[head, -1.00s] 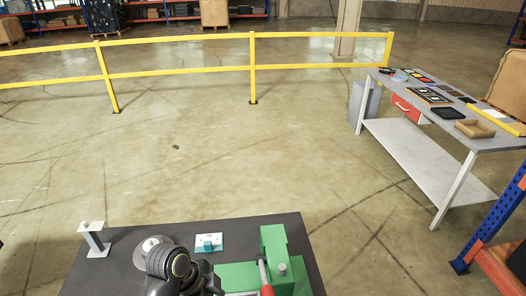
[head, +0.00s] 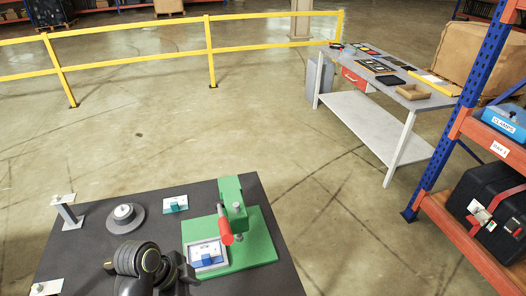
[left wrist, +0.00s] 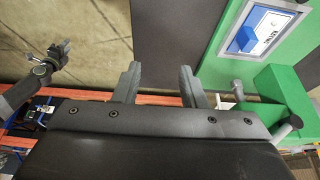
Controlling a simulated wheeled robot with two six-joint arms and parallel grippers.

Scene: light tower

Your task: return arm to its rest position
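My left gripper (left wrist: 158,86) shows in the left wrist view with its two grey fingers well apart and nothing between them. Beyond it lie the dark tabletop and the green press, which also shows in the left wrist view (left wrist: 285,88). My other gripper (left wrist: 54,52) appears small at the left of that view, over bare floor; its finger gap is too small to judge. In the head view, one of my dark arm joints (head: 142,262) rises at the bottom, in front of the table and left of the green press (head: 232,205). The fingertips are hidden there.
The dark table (head: 95,240) carries a round grey fixture (head: 125,215), a small teal part (head: 175,204) and a blue piece in a frame (head: 208,258). A blue-orange rack (head: 455,125) stands right. A workbench (head: 355,120) stands behind; floor between is open.

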